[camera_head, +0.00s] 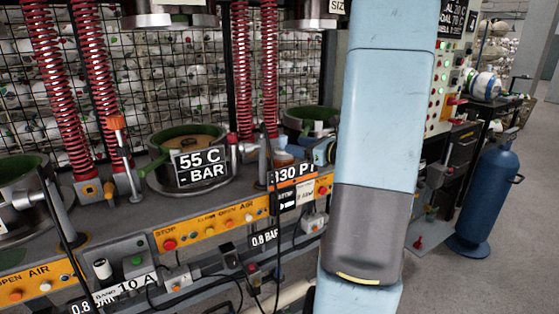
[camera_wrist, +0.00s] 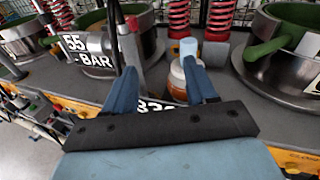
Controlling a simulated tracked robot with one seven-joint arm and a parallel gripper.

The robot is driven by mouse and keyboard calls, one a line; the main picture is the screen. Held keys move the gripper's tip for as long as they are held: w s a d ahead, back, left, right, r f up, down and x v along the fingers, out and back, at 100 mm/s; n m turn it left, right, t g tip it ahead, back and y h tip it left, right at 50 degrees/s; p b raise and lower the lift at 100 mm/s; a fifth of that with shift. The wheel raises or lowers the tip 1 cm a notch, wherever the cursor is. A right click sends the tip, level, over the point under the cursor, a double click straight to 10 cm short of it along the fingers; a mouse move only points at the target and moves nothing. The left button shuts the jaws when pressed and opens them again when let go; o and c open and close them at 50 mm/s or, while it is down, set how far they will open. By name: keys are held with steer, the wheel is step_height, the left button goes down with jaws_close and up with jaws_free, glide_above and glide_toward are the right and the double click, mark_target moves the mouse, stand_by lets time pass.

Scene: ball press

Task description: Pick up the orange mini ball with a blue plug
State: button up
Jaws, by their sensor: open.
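In the wrist view, a small orange and white ball with a light blue plug (camera_wrist: 177,74) on top stands on the grey press bench. My gripper (camera_wrist: 160,75) is open, with its two blue fingers pointing forward towards the bench. The right finger overlaps the ball's right side in the picture, and the left finger is well to the left of it. I cannot tell whether the finger touches the ball.
A round press mould (camera_head: 197,186) with a green rim and a "55 C - BAR" sign stands left of the ball. Another mould (camera_wrist: 283,84) is on the right. A lever with a red knob (camera_wrist: 131,23) rises near the left finger. Red springs (camera_head: 103,75) stand behind. A blue gas cylinder (camera_head: 485,195) stands right.

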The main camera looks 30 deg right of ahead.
steer(key=d+m+h, duration=0.2)
steer(key=d, duration=0.2)
steer(key=t, duration=0.1)
glide_toward(279, 148)
steer(key=w+r, duration=0.4)
steer(key=shift+a, duration=0.15)
steer(key=shift+a+x, duration=0.15)
steer(key=shift+x, duration=1.3)
steer(key=shift+a+x, duration=0.15)
steer(key=shift+x, duration=1.3)
steer(key=shift+s, duration=0.1)
steer(key=shift+c, duration=0.3)
jaws_close()
